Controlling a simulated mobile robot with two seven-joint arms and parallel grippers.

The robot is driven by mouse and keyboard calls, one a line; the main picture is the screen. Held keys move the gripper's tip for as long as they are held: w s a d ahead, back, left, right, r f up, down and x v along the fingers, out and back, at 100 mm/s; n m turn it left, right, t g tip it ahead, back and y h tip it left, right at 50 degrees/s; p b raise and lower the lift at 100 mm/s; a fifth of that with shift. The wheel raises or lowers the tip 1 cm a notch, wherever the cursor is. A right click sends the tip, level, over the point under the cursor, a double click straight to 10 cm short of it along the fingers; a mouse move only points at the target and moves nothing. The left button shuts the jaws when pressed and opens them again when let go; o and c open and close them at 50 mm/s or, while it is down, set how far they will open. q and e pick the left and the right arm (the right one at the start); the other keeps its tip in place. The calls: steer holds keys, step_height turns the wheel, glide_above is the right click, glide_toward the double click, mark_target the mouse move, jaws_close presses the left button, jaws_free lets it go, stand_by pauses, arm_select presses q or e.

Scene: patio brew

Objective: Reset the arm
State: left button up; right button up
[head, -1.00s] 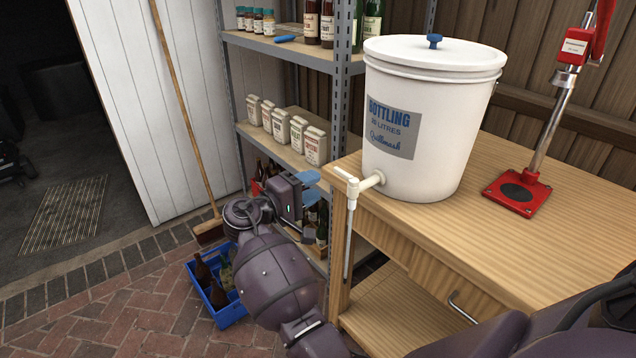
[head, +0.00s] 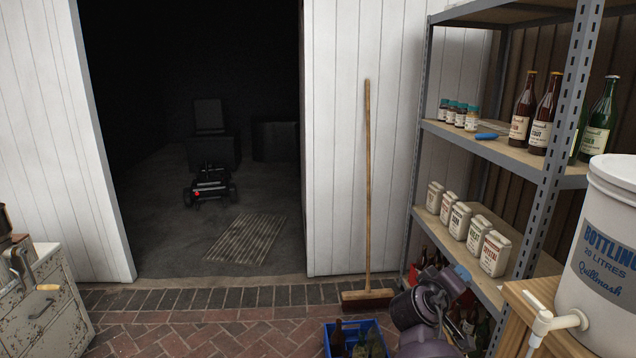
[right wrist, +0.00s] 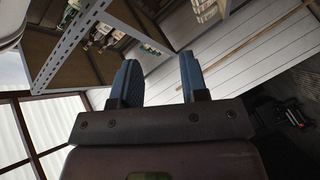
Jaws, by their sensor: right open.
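My right arm, dark purple, shows at the lower right of the head view. Its gripper (head: 464,298) is beside the lower part of the metal shelf unit (head: 545,215), above and to the right of the blue crate (head: 327,340). In the right wrist view the two blue fingers of the gripper (right wrist: 160,80) stand apart with nothing between them. The head view shows the gripper small and partly mixed with the bottles behind it. My left gripper is in no view.
A white bottling bucket (head: 610,250) with a tap stands on a wooden bench (head: 545,297) at the right. A broom (head: 367,190) leans on the white wall. A dark doorway is at centre-left, and a worn cabinet (head: 50,310) at far left. Open brick floor lies between.

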steer(key=s+a+f+t+y+p, duration=0.2)
steer(key=s+a+f+t+y, duration=0.25)
steer(key=s+f+y, duration=0.5)
steer(key=s+d+f+g+p, duration=0.1)
steer(key=s+f, duration=0.2)
steer(key=s, duration=0.7)
steer(key=s+d+f+m+g+y, duration=0.1)
steer(key=s+f, duration=0.3)
steer(key=s, duration=0.6)
steer(key=s+d+f+g+y+p, duration=0.1)
steer(key=s+f, duration=0.3)
steer(key=s, duration=0.7)
steer(key=shift+m+g+p, duration=0.3)
steer(key=shift+g+p, duration=0.05)
steer(key=shift+g, duration=0.3)
steer(key=shift+d, duration=0.1)
